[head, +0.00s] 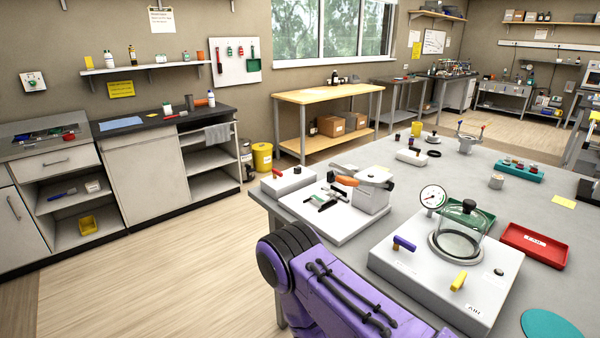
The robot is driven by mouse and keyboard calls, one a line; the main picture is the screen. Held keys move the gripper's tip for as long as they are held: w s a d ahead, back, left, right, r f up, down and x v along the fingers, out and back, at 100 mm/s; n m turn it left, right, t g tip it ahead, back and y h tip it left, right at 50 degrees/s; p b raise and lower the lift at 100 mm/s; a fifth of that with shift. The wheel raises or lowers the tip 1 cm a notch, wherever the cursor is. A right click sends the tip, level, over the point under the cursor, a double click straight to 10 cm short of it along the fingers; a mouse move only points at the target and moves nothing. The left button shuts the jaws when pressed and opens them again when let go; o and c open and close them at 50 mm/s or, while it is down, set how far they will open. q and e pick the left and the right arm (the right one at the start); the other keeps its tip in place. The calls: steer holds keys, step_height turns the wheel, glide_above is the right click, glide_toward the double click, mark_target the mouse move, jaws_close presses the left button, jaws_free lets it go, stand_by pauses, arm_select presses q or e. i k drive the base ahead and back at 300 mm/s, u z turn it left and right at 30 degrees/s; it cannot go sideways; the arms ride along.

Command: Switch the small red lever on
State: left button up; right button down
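A small red lever (278,172) sits on a low white box (289,182) at the near left corner of the grey table. It is too small to tell which way it is set. Another red-tipped stick (482,129) stands on a small device farther back, with a blue-tipped one beside it. A purple link of my own arm fills the bottom middle, in front of the table's edge. Neither gripper is in view.
Beside the white box stands a white base (343,226) with an orange-handled device (372,190). A dome device (446,262) with purple and yellow handles is nearer. A red tray (533,245) lies right. Floor is free to the left.

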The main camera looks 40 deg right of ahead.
mark_target(275, 171)
steer(key=z, duration=0.8)
